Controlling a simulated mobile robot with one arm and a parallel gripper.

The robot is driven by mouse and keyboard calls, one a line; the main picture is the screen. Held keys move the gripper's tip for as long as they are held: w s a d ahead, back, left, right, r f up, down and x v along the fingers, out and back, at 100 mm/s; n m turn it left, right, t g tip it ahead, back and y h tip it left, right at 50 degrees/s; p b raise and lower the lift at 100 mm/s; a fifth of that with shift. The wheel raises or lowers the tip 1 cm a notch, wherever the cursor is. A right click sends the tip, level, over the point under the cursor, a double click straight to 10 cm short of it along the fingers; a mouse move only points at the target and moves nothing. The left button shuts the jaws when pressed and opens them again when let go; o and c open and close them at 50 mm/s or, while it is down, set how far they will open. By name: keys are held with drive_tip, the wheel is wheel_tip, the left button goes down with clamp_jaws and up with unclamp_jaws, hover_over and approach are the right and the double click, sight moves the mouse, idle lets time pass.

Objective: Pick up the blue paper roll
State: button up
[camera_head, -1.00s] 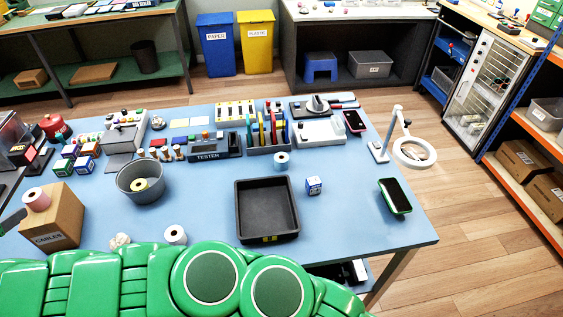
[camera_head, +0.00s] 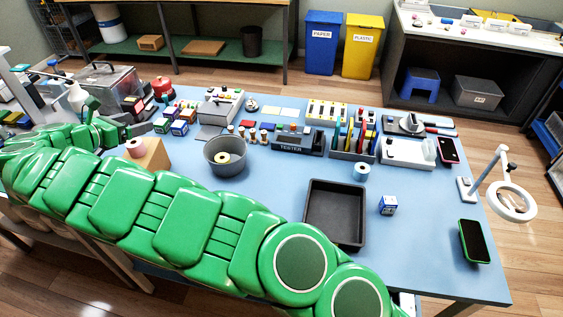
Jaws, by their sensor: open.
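The blue paper roll (camera_head: 361,172) stands upright on the blue table, just behind the black tray and in front of the tester and the rack of coloured pieces. It is clear of other things. My gripper (camera_head: 132,127) is at the far left end of my green arm, above the table's left part near the cardboard box. It is small and dark in this view, open, with nothing seen between its fingers. It is far to the left of the blue roll.
A pink roll (camera_head: 135,147) stands on a cardboard box (camera_head: 154,156). A metal bowl (camera_head: 238,165) holds a yellowish roll (camera_head: 222,157). My arm covers the front left.

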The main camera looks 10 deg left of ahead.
sight(362, 168)
drive_tip(key=w+d+m+g+h, duration=0.1)
drive_tip(key=w+d, duration=0.4)
drive_tip(key=d, duration=0.4)
drive_tip(key=w+d+m+h, duration=0.1)
drive_tip(key=w+d+h, duration=0.1)
drive_tip(key=w+d, duration=0.5)
drive_tip(key=w+d+m+g+h, duration=0.15)
drive_tip(key=w+d, duration=0.25)
drive_tip(key=d, duration=0.7)
drive_tip(key=s+d+m+g+h, duration=0.25)
drive_tip(key=d+m+g, duration=0.2)
drive_tip(key=d, duration=2.85)
drive_tip(key=shift+t+h, duration=0.3)
drive_tip(key=shift+t, duration=0.1)
drive_tip(key=f, duration=1.3)
drive_tip(key=w+f, duration=0.1)
drive_tip(key=f, duration=0.5)
drive_tip(key=shift+a+f, duration=0.25)
drive_tip(key=shift+x, duration=3.85)
drive_tip(key=shift+s+d+r, duration=0.1)
drive_tip(key=shift+r, duration=0.05)
drive_tip(key=c, duration=1.1)
